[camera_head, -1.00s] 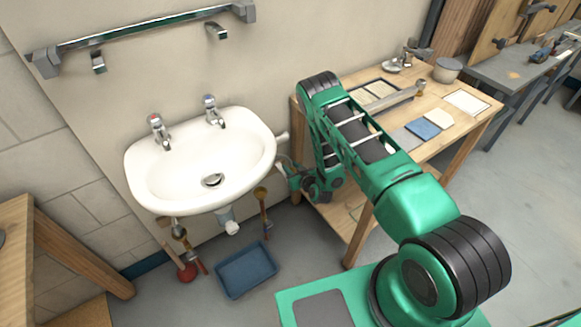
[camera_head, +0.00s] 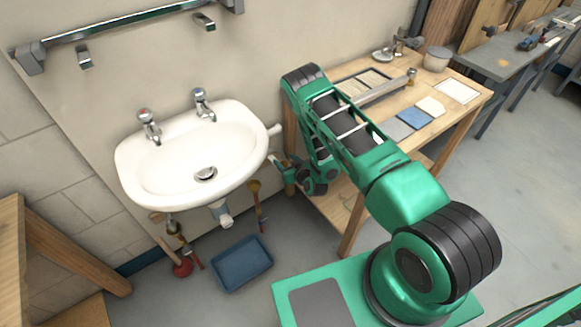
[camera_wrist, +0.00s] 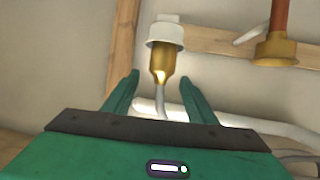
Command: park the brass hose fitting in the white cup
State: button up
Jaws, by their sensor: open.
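In the wrist view the brass hose fitting (camera_wrist: 162,62) stands nearly upright in the picture, with a grey hose running down from its narrow end. A white cup (camera_wrist: 165,34) covers its wide end; I cannot tell how deep the fitting sits in it. My gripper (camera_wrist: 160,80) is open, with one green finger on each side of the fitting and hose in the picture. The fitting appears just beyond the fingertips, and no contact shows. In the head view my gripper is low between the sink and the workbench, partly hidden by my arm.
A brass bell-shaped end on a red-brown rod (camera_wrist: 276,48) hangs at the right, with white pipes nearby. A wooden rail (camera_wrist: 124,48) stands left of the fitting. The white sink (camera_head: 190,160) and workbench (camera_head: 420,145) flank my arm; a blue tray (camera_head: 241,264) lies below.

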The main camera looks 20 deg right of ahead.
jog(key=v, duration=0.9)
jog(key=shift+s, duration=0.2)
jog(key=shift+w+r, duration=0.1)
jog(key=shift+r, duration=0.05)
dwell(0.4)
